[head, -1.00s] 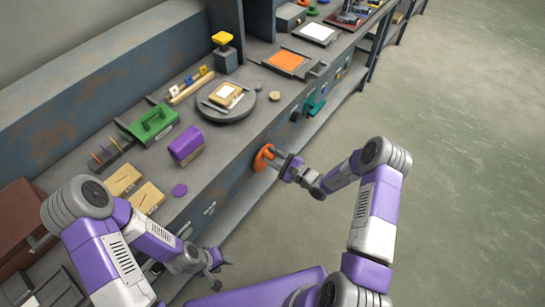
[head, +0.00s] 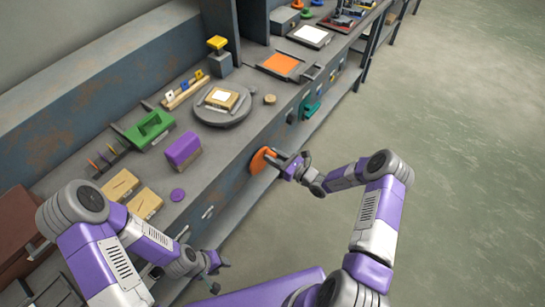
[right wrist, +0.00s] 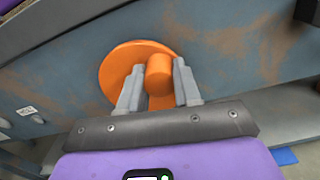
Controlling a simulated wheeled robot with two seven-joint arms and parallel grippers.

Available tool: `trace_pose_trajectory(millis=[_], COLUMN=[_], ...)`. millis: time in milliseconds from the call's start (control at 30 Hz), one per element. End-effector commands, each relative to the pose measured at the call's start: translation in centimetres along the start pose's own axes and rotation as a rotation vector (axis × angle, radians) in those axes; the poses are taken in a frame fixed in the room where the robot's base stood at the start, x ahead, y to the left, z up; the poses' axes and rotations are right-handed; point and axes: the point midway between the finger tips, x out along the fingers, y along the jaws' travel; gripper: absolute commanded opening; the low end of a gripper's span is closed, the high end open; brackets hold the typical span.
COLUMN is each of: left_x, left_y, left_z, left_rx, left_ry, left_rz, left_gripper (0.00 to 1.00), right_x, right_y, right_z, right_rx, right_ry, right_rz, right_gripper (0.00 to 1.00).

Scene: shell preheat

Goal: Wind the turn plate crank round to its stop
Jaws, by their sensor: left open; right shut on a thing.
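The orange crank (head: 260,161) is a round disc with a stubby handle, set on the front face of the bench. In the right wrist view the crank's disc (right wrist: 118,72) lies behind its handle (right wrist: 159,72), which stands between my two fingers. My right gripper (head: 283,162) is shut on that handle; its fingers also show in the right wrist view (right wrist: 158,88). The round grey turn plate (head: 222,121) lies on the bench top above the crank, with a tan block and white square on it. My left gripper (head: 217,274) is open and empty in front of the bench.
A purple block (head: 182,149), a green holder (head: 150,130) and tan blocks (head: 121,186) stand left of the plate. An orange-topped tray (head: 281,65) lies beyond it. A teal handle (head: 310,111) sticks out of the bench front. The floor at right is clear.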

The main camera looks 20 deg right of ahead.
Motion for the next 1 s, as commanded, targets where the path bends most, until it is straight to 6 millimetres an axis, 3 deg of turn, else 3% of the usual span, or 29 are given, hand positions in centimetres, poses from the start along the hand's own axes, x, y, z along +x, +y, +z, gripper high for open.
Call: trace_pose_trajectory(millis=[500, 1000], left_x=[0.3, 0.5], left_y=[-0.1, -0.2], left_z=[0.0, 0.0], left_rx=[0.0, 0.0], left_ry=[0.0, 0.0], left_rz=[0.0, 0.0], left_gripper=[0.4, 0.4], right_x=[-0.1, -0.1], right_y=[-1.0, -1.1], right_z=[-1.6, -2.4], right_rx=[0.454, 0.65], right_ry=[0.0, 0.002], right_rz=[-0.003, -0.002], right_gripper=[0.03, 0.02])
